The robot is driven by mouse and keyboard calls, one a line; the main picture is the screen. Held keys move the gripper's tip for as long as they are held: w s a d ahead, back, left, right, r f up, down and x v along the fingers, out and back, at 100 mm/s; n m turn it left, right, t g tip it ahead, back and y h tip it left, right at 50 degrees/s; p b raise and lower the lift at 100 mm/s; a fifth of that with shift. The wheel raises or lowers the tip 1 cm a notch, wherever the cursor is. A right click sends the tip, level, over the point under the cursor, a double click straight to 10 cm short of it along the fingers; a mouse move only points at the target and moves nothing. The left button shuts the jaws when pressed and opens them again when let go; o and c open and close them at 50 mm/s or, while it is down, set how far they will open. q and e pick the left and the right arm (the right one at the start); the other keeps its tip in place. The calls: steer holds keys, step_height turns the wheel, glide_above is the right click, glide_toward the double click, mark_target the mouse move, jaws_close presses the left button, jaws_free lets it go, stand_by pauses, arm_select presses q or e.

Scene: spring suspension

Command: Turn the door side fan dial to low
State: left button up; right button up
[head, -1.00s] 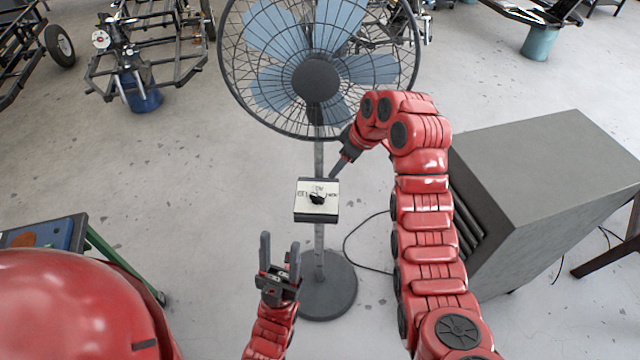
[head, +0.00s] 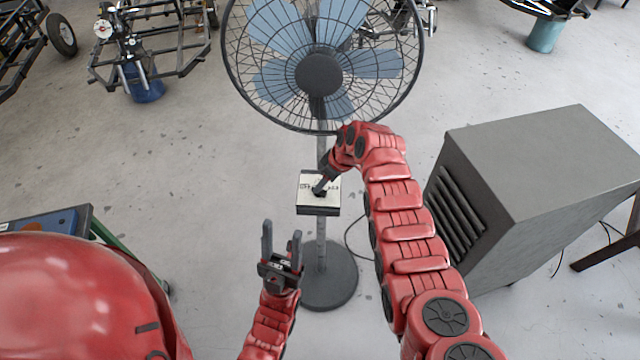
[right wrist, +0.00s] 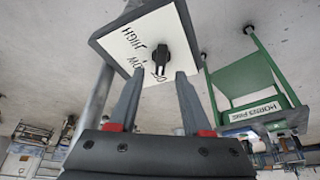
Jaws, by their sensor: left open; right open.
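The pedestal fan (head: 318,75) stands in the middle of the head view. Its control box (head: 306,207) sits on the pole, with a white labelled face. In the head view, the right gripper (head: 320,188) covers the dial. My left gripper (head: 282,240) is open and empty, below the box.
A grey louvred cabinet (head: 530,190) stands to the right of my right arm. The fan's round base (head: 330,280) and a cable are on the floor. A green-framed stand (right wrist: 240,85) shows in the right wrist view. Vehicle frames stand at the back.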

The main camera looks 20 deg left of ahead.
steer(key=shift+s+a+f, duration=0.1)
steer(key=shift+f, duration=0.25)
steer(key=b+x, duration=0.2)
steer(key=b, duration=0.1)
steer(key=shift+f, duration=0.2)
steer(key=shift+a+f+b, duration=0.25)
steer(key=shift+f+b, duration=0.1)
steer(key=shift+b, duration=0.2)
steer(key=shift+c, duration=0.3)
jaws_close()
